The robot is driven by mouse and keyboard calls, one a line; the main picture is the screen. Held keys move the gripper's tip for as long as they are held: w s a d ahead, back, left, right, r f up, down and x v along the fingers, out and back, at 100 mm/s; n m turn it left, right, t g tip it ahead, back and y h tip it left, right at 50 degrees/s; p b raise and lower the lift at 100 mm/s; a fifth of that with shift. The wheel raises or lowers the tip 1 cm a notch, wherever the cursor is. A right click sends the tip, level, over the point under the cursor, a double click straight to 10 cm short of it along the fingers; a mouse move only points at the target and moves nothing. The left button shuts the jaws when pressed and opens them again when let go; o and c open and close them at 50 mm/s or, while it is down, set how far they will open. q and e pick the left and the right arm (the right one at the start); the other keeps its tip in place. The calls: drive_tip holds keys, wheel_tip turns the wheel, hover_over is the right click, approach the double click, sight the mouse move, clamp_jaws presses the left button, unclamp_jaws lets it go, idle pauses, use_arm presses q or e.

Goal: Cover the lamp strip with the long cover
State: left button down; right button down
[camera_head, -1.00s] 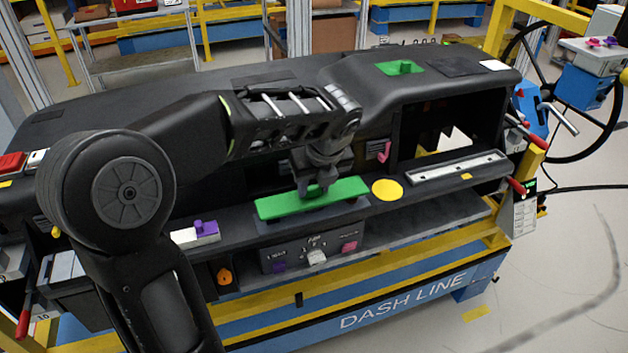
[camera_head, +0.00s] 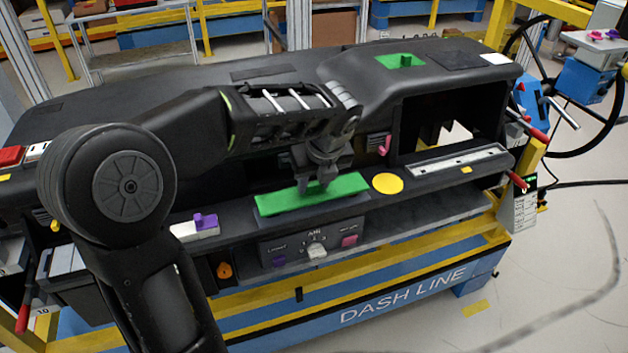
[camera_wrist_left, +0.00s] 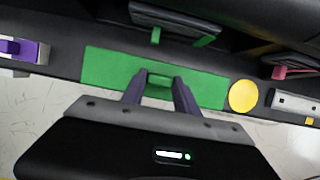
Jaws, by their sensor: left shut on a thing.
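The long cover (camera_head: 345,186) is a flat green plate lying along the dashboard's front ledge, left of a yellow disc. My left gripper (camera_head: 314,186) is above its middle. In the left wrist view my left gripper (camera_wrist_left: 161,82) is shut on the raised grip of the long cover (camera_wrist_left: 108,77). I cannot tell if the plate rests on the ledge or is just above it. A long pale strip with small dark dots, apparently the lamp strip (camera_head: 458,161), lies uncovered on the ledge to the right. Its near end shows in the wrist view (camera_wrist_left: 297,104). My right gripper is out of view.
The yellow disc (camera_head: 388,183) lies between the cover and the pale strip. A white block with a purple knob (camera_head: 204,223) is left of the cover. A pink hook (camera_head: 384,146) hangs behind the ledge. A smaller green piece (camera_head: 401,61) is on the dashboard top.

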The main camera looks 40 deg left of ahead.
use_arm(q)
drive_tip(key=shift+f+b, duration=0.3)
drive_tip(key=shift+f, duration=0.4)
idle(0.4)
drive_tip(key=c, duration=0.9)
unclamp_jaws()
drive_tip(key=shift+o, duration=0.2)
drive_tip(key=shift+r, duration=0.1)
drive_tip(key=v, duration=0.7)
drive_tip(key=shift+d+r+b, duration=0.2)
drive_tip(key=shift+r+b, duration=0.1)
drive_tip(key=shift+b, duration=0.05)
